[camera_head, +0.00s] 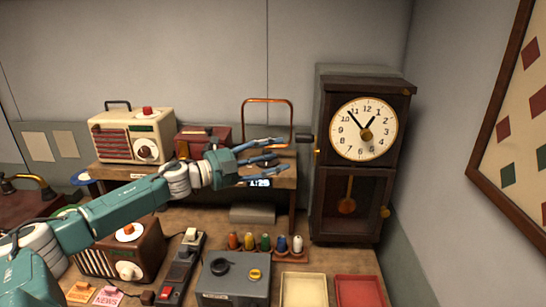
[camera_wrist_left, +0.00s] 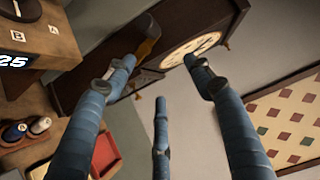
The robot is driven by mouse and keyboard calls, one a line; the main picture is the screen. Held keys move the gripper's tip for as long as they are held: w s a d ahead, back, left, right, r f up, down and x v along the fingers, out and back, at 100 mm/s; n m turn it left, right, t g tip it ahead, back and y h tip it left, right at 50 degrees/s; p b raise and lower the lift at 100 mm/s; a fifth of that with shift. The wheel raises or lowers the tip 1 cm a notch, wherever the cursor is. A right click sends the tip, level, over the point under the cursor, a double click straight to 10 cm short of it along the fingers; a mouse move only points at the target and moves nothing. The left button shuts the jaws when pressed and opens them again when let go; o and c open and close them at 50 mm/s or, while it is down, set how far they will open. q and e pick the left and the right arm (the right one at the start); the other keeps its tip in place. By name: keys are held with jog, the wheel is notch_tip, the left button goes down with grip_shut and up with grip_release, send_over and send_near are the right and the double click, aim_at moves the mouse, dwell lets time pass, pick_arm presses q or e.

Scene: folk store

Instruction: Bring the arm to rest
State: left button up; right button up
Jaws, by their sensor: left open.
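My left arm reaches in from the left in the head view, and its teal gripper (camera_head: 268,158) points right, toward the tall dark clock (camera_head: 362,85). The fingers are spread apart with nothing between them. In the left wrist view the blue fingers of the gripper (camera_wrist_left: 160,72) are also apart and empty. The clock lies beyond them there, tilted in the picture, with its white dial (camera_wrist_left: 190,48) partly hidden by a finger. In the head view the fingertips appear just left of the clock, near a dark knob on its side; I cannot tell the exact gap.
Behind and below the arm are a cream radio (camera_head: 132,137), a brown radio (camera_head: 122,252), a grey box (camera_head: 235,282) and several coloured spools (camera_head: 265,242). A cream tray (camera_head: 303,289) and red tray (camera_head: 359,291) lie at the front. Space above the arm is open.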

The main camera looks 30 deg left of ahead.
pick_arm(q)
jog(key=shift+w+d+f, duration=0.2)
jog(key=shift+w, duration=0.1)
pick_arm(e)
jog(key=shift+w, duration=0.3)
